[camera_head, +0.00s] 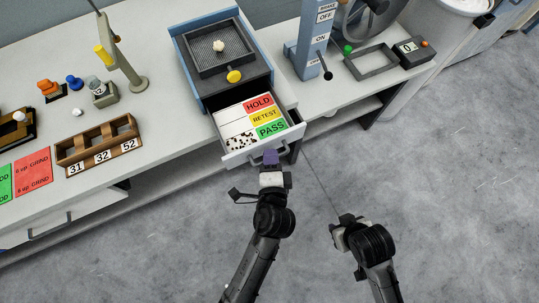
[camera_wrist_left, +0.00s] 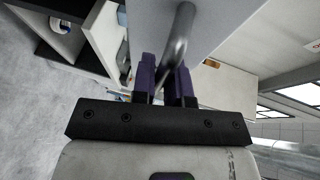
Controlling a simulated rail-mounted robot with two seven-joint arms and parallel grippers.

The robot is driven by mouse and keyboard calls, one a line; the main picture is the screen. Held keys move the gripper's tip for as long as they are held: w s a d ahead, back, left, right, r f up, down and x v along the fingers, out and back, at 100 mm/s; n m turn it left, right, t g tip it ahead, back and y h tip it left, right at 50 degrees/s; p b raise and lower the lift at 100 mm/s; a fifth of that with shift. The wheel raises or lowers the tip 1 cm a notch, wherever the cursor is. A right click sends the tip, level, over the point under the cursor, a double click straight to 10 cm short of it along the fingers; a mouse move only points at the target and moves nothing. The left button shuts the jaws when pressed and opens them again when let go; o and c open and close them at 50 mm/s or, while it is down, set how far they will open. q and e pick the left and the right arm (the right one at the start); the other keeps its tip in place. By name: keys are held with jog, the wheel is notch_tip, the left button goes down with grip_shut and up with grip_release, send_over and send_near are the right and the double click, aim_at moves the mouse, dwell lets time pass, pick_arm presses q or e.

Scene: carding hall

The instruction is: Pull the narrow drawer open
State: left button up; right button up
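The narrow drawer (camera_head: 236,157) stands pulled out from under a blue-sided cabinet on the bench in the head view. Red HOLD, yellow RETEST and green PASS cards and a black-and-white speckled piece lie in it. My left gripper (camera_head: 270,158) is at the drawer's front. In the left wrist view its purple fingers (camera_wrist_left: 165,82) are close together, with the metal bar handle (camera_wrist_left: 181,35) running down between them; they appear shut on it. My right gripper (camera_head: 342,232) hangs over the floor, away from the bench; its fingers are too small to read.
A dark tray (camera_head: 203,58) with a yellow knob in front sits atop the cabinet. Left of it stand a wooden rack (camera_head: 98,148) and a lamp-like post (camera_head: 138,82). Right of it are a lever stand (camera_head: 306,50) and a scale (camera_head: 411,50). The floor in front is clear.

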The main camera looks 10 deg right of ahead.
pick_arm(q)
jog(key=shift+o, duration=0.6)
jog(key=shift+s, duration=0.1)
jog(key=p+v, duration=0.1)
jog(key=v, duration=1.2)
jog(key=shift+s, duration=0.3)
jog(key=shift+r, duration=0.1)
